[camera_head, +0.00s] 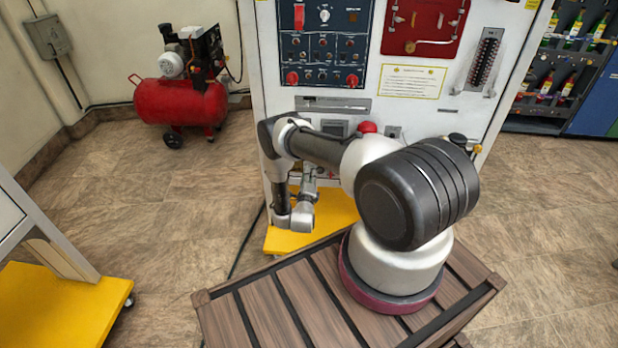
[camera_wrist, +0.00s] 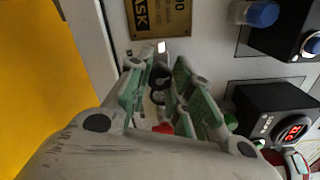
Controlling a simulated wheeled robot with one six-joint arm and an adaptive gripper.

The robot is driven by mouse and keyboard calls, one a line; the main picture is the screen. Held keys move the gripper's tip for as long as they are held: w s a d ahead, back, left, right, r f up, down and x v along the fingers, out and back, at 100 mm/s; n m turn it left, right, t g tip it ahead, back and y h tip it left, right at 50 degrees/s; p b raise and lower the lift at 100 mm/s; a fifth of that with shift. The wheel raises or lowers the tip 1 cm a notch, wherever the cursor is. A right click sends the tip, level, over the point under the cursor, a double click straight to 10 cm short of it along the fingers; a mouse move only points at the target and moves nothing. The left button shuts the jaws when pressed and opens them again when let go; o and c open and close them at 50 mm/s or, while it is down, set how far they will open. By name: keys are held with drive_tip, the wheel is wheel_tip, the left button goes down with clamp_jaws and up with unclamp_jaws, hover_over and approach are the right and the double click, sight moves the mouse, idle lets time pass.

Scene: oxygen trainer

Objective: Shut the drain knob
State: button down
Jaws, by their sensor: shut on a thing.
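My gripper (camera_wrist: 168,92) shows in the wrist view with its two green-and-grey fingers close around a small dark round part (camera_wrist: 158,97), which appears to be the drain knob on the lower front of the white trainer panel. The fingers and my wrist cover most of it, so its turn position cannot be told. A bit of red (camera_wrist: 163,128) shows below it, between the finger bases. In the head view my arm reaches down to the front of the trainer (camera_head: 453,101), and the knob and fingertips are hidden or too small to make out.
A brass plate (camera_wrist: 158,15), a blue-capped fitting (camera_wrist: 257,13) and a black box with a red display (camera_wrist: 275,118) sit close around my gripper. The trainer's yellow base (camera_head: 335,207) juts out below. A red compressor (camera_head: 180,101) stands left on open floor.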

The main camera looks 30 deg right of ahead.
drive_tip(key=shift+s+d+f+m, duration=0.1)
drive_tip(key=shift+f+m, duration=0.05)
drive_tip(key=shift+m, duration=2.15)
drive_tip(key=c, duration=1.3)
unclamp_jaws()
drive_tip(key=shift+c, duration=0.2)
drive_tip(key=shift+o, duration=0.5)
drive_tip(key=v, duration=1.2)
